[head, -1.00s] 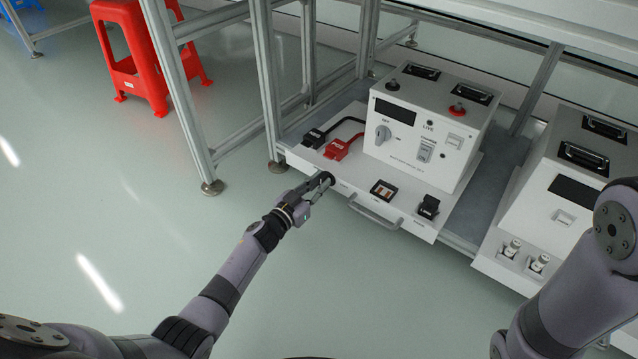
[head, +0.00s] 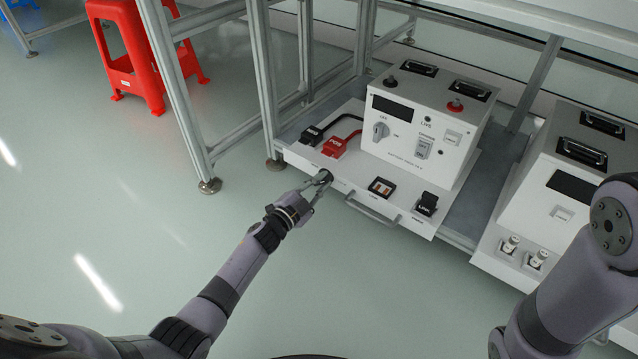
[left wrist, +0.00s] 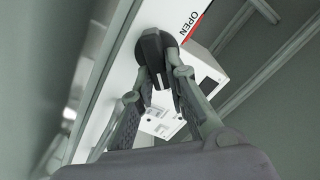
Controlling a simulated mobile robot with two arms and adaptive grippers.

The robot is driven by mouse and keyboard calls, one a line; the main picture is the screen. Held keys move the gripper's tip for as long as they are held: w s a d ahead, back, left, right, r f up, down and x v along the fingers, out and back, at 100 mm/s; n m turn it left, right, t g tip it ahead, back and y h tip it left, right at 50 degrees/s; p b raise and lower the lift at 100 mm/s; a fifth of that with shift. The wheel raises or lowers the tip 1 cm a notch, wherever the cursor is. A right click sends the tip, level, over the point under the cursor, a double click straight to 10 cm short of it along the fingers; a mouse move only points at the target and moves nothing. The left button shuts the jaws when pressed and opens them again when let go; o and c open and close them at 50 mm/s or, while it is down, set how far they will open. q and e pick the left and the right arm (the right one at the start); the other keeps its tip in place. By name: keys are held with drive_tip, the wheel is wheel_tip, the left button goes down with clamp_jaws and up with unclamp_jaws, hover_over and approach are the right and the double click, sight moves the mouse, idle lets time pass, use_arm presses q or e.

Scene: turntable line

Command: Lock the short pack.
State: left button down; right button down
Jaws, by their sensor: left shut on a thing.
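A white pack (head: 425,130) with a dark display, a dial and switches stands on a white tray (head: 365,215) with a front handle. A black knob (head: 326,175) sits at the tray's front edge, left of the handle. My left gripper (head: 320,181) is at this knob. In the left wrist view its fingers (left wrist: 163,72) are shut on the black knob (left wrist: 151,48), either side of it. The word OPEN and a red line show beside the knob there. The knob is partly hidden by the fingers. My right gripper is out of view.
Black (head: 311,136) and red (head: 334,147) plugs lie on the tray's left, with cables. A second white unit (head: 570,190) stands to the right. A metal rack post (head: 265,80) rises at the left; the floor in front is clear.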

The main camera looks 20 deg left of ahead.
use_arm(q)
drive_tip(key=m+b, duration=0.1)
drive_tip(key=m, duration=0.5)
drive_tip(key=f+m+b, duration=0.1)
drive_tip(key=m, duration=0.1)
drive_tip(key=shift+s+d+f+m+b, duration=0.1)
drive_tip(key=shift+s+d+m+b, duration=0.05)
drive_tip(key=shift+d+m+b, duration=0.2)
drive_tip(key=shift+a+m, duration=0.1)
drive_tip(key=shift+m, duration=0.15)
drive_tip(key=c, duration=1.6)
unclamp_jaws()
drive_tip(key=v, duration=1.2)
